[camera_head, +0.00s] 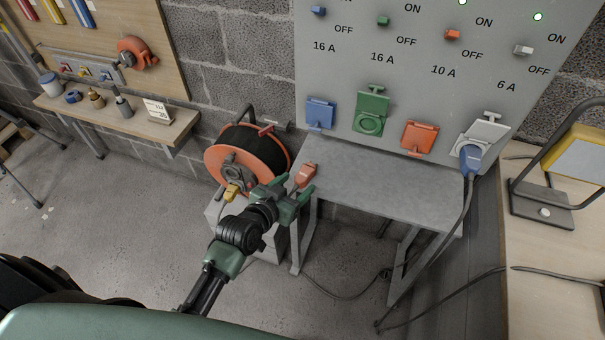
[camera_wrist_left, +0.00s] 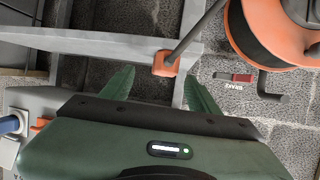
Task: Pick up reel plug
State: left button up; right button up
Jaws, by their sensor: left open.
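The reel plug (camera_head: 304,175) is orange and sits at the left edge of the grey table, right of the reel. In the left wrist view the plug (camera_wrist_left: 165,64) has a dark cable running up from it. My left gripper (camera_head: 297,186) is open and close to the plug. In the wrist view its green fingers (camera_wrist_left: 160,75) stand either side of the plug, which appears just past the gap between the tips. Nothing is visible in its grasp. My right gripper is not in view.
A socket panel (camera_head: 390,65) hangs behind the grey table (camera_head: 385,190). A blue plug (camera_head: 469,158) with a cable is in its rightmost socket. The tabletop is mostly clear.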

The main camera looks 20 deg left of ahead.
aim_at(298, 181)
pick_arm(q)
jog(key=x, duration=0.4)
jog(key=shift+a+f, duration=0.25)
jog(key=shift+a, duration=0.2)
jog(key=shift+w+d+f, duration=0.15)
jog(key=shift+w+f, duration=0.05)
jog(key=shift+w, duration=0.25)
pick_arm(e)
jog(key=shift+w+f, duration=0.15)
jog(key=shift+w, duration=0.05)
pick_arm(q)
grip_shut()
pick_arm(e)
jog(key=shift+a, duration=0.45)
